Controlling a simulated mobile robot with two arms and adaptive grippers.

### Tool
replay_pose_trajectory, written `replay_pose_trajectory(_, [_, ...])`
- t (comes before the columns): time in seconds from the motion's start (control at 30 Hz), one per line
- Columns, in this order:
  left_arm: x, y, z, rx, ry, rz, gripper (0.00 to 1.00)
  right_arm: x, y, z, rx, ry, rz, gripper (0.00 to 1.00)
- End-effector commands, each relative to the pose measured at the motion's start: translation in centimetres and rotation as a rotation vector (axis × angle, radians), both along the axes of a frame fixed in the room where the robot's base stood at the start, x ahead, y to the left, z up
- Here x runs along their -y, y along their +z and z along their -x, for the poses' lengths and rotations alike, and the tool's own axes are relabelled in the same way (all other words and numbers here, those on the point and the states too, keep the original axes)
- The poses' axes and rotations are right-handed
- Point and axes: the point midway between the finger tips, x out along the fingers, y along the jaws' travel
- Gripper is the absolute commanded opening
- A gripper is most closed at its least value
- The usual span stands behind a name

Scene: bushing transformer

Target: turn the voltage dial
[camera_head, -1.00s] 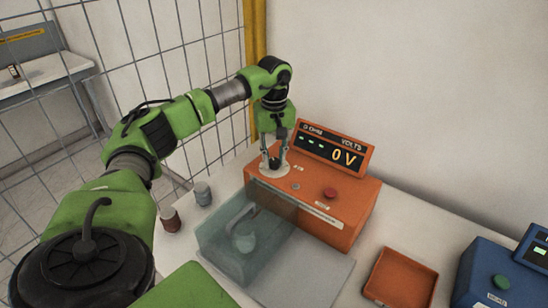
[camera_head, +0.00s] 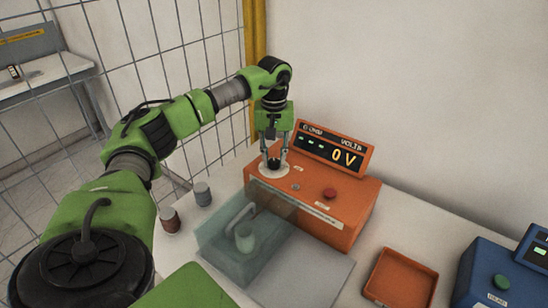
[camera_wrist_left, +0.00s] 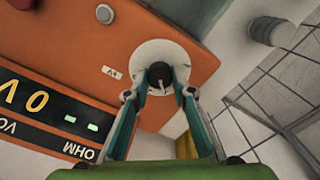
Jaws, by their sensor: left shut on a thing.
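The voltage dial (camera_head: 274,165) is a black knob on a round white plate, on top of the orange tester box (camera_head: 340,216) at its left end. In the left wrist view the dial (camera_wrist_left: 159,75) sits between the two fingertips, with a thin pale mark on it. My left gripper (camera_head: 274,158) points down from above and is shut on the dial; it also shows in the left wrist view (camera_wrist_left: 159,93). The display (camera_head: 335,150) reads 0 V. My right gripper is not in view.
A red button (camera_head: 329,193) is on the box's top. A clear-walled chamber (camera_head: 222,250) holding a pale cup stands in front. Two small cylinders (camera_head: 203,193) stand left. An orange tray (camera_head: 402,279) and a blue box (camera_head: 492,270) are right. A wire fence (camera_head: 170,50) stands behind left.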

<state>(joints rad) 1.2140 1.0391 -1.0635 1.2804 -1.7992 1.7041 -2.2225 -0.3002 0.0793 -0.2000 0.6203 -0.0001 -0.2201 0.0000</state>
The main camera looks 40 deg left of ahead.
Motion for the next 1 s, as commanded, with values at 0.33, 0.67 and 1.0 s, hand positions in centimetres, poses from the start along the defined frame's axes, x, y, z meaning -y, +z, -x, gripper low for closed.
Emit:
replay_pose_trajectory(0.33, [0.0, 0.0, 0.0, -0.001, 0.0, 0.001, 0.4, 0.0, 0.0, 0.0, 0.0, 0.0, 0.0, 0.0])
replay_pose_trajectory(0.67, [0.0, 2.6, -0.1, 0.004, 0.0, 0.0, 0.4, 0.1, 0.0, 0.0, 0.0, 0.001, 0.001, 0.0])
replay_pose_trajectory(1.0, [0.1, 9.6, -0.1, 0.003, 0.0, 0.001, 0.4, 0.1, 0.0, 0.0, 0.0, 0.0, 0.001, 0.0])
